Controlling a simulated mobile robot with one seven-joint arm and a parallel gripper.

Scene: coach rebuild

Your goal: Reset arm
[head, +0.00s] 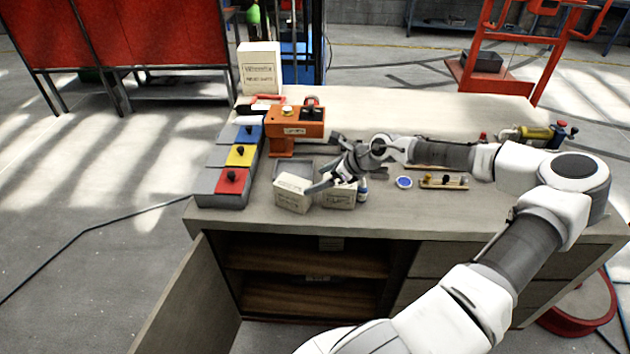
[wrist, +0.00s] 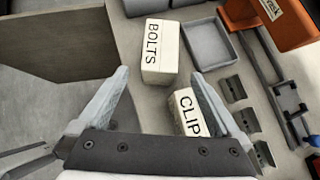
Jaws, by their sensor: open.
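My gripper (head: 322,163) is open and held above the left front part of the workbench (head: 440,206). Its two fingers (wrist: 160,85) are spread wide in the wrist view, with nothing held between them. A white box marked BOLTS (wrist: 160,52) lies past the fingertips; it also shows in the head view (head: 292,193) near the bench's front edge. A second white box marked CLIP (wrist: 187,110) is partly hidden by the right finger; in the head view it is the box (head: 339,196) just right of the first.
A grey stepped block with blue, yellow and red pieces (head: 232,181) stands at the bench's left end. An orange device (head: 296,128) and a grey tray (head: 290,167) are beside it. Below, a cabinet door (head: 190,300) hangs open.

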